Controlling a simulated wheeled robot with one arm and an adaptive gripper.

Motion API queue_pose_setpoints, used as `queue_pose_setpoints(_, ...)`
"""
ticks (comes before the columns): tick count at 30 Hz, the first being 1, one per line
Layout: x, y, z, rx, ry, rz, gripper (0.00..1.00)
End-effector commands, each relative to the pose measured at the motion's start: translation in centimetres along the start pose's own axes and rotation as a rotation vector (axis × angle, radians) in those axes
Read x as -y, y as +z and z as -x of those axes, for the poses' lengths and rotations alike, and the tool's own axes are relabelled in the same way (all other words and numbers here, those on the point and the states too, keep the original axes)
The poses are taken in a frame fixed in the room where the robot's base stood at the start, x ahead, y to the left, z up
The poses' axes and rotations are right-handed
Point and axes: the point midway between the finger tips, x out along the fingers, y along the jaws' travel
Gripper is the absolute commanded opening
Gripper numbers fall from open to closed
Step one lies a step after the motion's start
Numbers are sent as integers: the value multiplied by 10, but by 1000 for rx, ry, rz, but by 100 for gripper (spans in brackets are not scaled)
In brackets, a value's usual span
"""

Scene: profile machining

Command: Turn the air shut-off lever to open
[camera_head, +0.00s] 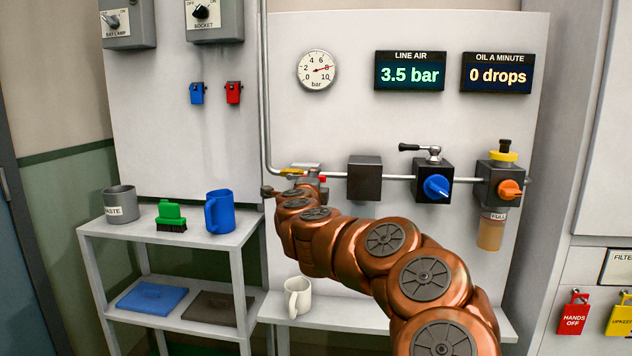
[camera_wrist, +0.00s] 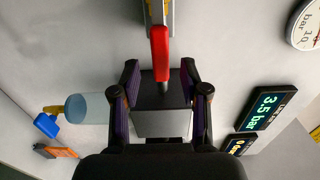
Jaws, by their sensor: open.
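The air shut-off lever is a red handle (camera_wrist: 160,50) in the wrist view. It hangs from a grey and yellow fitting (camera_wrist: 158,12) at the top of that view. In the head view its red end (camera_head: 322,179) shows small beside a yellow part (camera_head: 291,172) on the pipe, mostly behind my gripper (camera_head: 295,193). In the wrist view my gripper (camera_wrist: 159,68) is open, with one finger on each side of the red handle and a gap to each. A dark block (camera_wrist: 160,95) lies behind, between the fingers.
A dark box (camera_head: 364,178), a regulator with a blue knob (camera_head: 436,187) and an oiler with an orange knob (camera_head: 510,190) line the pipe to the right. The line air display (camera_head: 410,71) reads 3.5 bar. A shelf (camera_head: 190,243) stands left; a white mug (camera_head: 298,297) sits below.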

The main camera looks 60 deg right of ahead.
Motion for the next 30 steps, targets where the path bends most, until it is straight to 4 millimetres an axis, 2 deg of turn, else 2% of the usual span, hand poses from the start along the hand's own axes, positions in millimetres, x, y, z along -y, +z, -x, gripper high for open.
queue_pose_setpoints(9, 0, 0, 46, 2, 0, 0, 45)
queue_pose_setpoints(16, -1, 1, 72, 2, 2, 0, 45)
queue_pose_setpoints(21, 0, 0, 82, -1, 0, 0, 45)
queue_pose_setpoints(30, -1, 0, 84, -1, 1, 1, 45)
